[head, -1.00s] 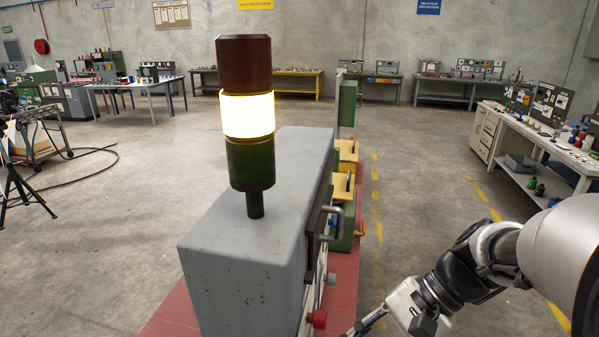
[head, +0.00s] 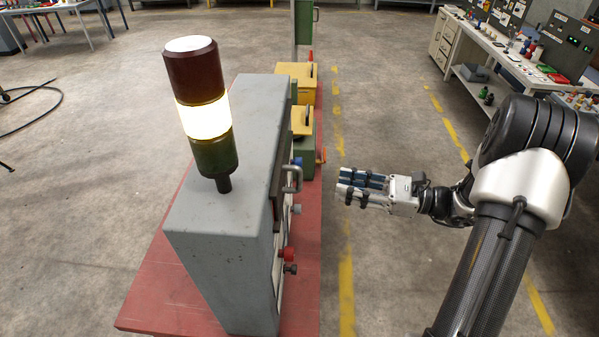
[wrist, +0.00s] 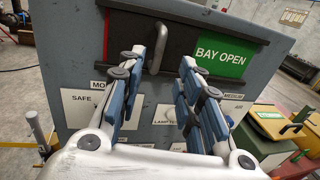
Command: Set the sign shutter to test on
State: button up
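The sign shutter (wrist: 130,40) is a dark panel in a black-edged slot on the grey cabinet's face, in the upper part of the wrist view. Its upright grey bar handle (wrist: 158,48) stands out from it; the handle also shows in the head view (head: 293,179). A green "BAY OPEN" sign (wrist: 220,57) is uncovered right of the shutter. My gripper (wrist: 163,62) is open and empty, its fingers pointing at the cabinet on either side below the handle. In the head view my gripper (head: 343,186) is right of the cabinet face, apart from the handle.
Below the slot, the wrist view shows white label plates (wrist: 85,105) reading "SAFE" and "LAMP", partly hidden by my fingers. The head view shows a red knob (head: 288,254) on the face and a lit stack light (head: 202,117) on top. The floor right of the red base is clear.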

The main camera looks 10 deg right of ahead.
aim_at(299, 174)
jog(key=p+x, duration=0.1)
jog(key=x, duration=1.1)
jog(key=shift+p, duration=0.4)
jog(key=shift+f, duration=0.1)
jog(key=shift+c, duration=0.2)
grip_shut()
